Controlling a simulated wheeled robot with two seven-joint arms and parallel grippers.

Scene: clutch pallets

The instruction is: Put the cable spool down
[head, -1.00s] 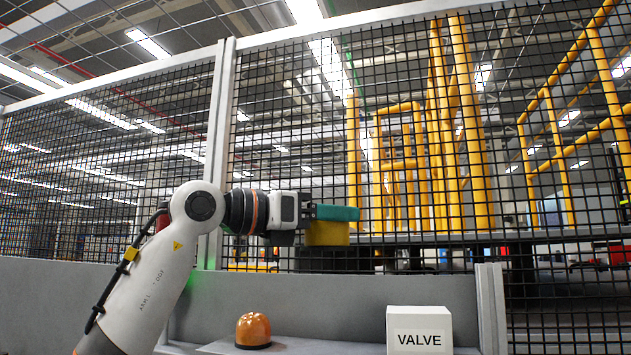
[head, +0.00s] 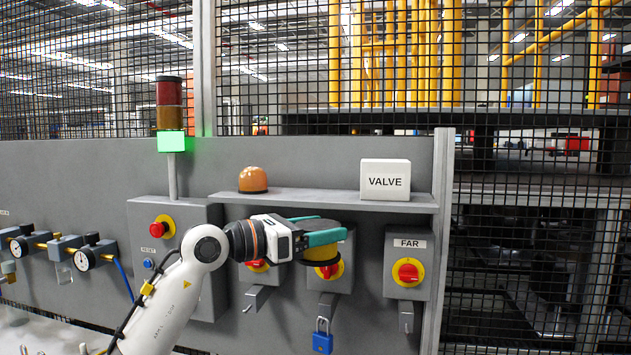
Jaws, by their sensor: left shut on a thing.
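My left gripper (head: 324,228) reaches in from the left, its teal fingers closed on the cable spool (head: 313,225). No surface shows directly under the spool. My right gripper is not in view.
A grey shelf (head: 320,200) holds an orange dome (head: 253,180) and a white VALVE box (head: 385,180). Below hang switch boxes, one marked FAR (head: 409,262), and a blue padlock (head: 322,338). A stack light (head: 171,115) stands left. Mesh fence is behind.

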